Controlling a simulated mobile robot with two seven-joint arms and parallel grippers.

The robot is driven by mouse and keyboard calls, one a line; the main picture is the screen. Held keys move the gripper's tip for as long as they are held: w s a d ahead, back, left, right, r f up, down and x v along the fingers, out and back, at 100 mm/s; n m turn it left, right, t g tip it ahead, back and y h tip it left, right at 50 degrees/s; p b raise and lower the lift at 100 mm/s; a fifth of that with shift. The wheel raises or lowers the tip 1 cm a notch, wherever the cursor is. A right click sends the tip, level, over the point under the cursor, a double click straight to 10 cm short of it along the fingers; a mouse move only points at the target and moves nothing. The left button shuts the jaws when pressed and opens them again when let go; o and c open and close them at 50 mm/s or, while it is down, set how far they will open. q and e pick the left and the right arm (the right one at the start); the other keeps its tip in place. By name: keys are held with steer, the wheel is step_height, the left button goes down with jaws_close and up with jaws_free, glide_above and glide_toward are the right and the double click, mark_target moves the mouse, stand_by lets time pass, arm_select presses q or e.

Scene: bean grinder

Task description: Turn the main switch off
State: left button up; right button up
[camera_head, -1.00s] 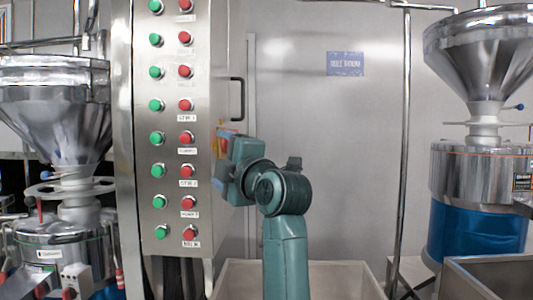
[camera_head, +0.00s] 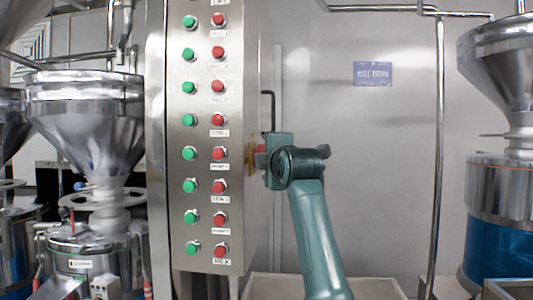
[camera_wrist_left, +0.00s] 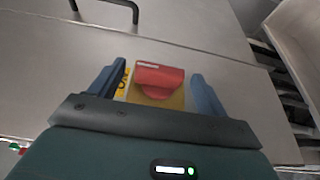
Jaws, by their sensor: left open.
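The main switch is a red knob (camera_wrist_left: 158,84) on a yellow plate (camera_wrist_left: 178,101), mounted on the side face of the steel control cabinet. In the head view a sliver of the yellow plate (camera_head: 252,157) shows, with the red partly hidden behind my gripper. My left gripper (camera_wrist_left: 160,88) is open, with one blue finger on each side of the red knob. I cannot tell whether the fingers touch it. In the head view my left gripper (camera_head: 262,158) is right up near the cabinet's side. My right gripper is not in view.
The cabinet front (camera_head: 208,255) carries columns of green and red buttons. A dark door handle (camera_head: 268,110) is above the switch. Steel hopper machines stand at left (camera_head: 88,120) and right (camera_head: 512,190). A pale bin (camera_head: 370,287) lies below my arm.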

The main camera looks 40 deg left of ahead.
arm_select(q)
steer(key=shift+x, duration=1.15)
steer(key=shift+c, duration=0.6)
